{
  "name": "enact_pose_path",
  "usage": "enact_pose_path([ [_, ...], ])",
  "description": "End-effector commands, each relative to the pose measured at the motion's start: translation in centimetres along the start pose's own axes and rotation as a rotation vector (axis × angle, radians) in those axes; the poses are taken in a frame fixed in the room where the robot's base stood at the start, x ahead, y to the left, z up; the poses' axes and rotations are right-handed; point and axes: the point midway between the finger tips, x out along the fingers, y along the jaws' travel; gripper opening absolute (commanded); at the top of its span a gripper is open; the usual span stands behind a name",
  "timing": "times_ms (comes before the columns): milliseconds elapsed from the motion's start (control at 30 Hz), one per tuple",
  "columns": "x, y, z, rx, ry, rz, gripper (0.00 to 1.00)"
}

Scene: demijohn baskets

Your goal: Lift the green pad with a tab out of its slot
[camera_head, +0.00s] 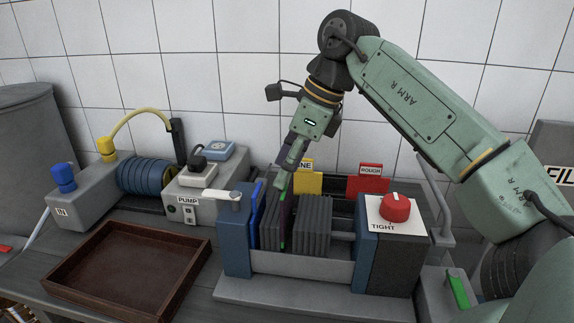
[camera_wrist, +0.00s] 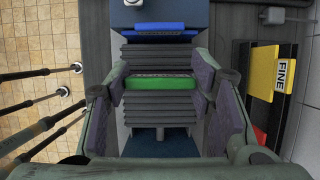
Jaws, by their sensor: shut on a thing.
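The green pad (camera_wrist: 160,82) shows in the wrist view as a bright green bar lying across the stack of grey plates. My gripper (camera_wrist: 160,88) has one purple-lined finger at each end of this bar and is shut on it. In the head view my gripper (camera_head: 281,184) points down into the filter press from above, and a thin green edge of the pad (camera_head: 283,238) shows between the grey plates.
An empty brown tray (camera_head: 190,283) lies at front left. A red knob (camera_head: 396,208) is at right.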

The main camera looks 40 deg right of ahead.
Motion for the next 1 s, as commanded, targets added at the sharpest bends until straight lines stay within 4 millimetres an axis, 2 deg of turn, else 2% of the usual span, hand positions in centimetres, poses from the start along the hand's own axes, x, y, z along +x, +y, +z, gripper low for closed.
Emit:
enact_pose_path([
  [500,-1.5,0.0,0.7,0.084,0.000,-0.037,0.22],
  [867,-1.7,0.0,0.8,0.099,-0.001,-0.042,0.22],
  [900,-1.7,0.0,0.8,0.099,-0.002,-0.042,0.50],
  [1000,-1.7,0.0,0.8,0.099,-0.001,-0.042,0.57],
])
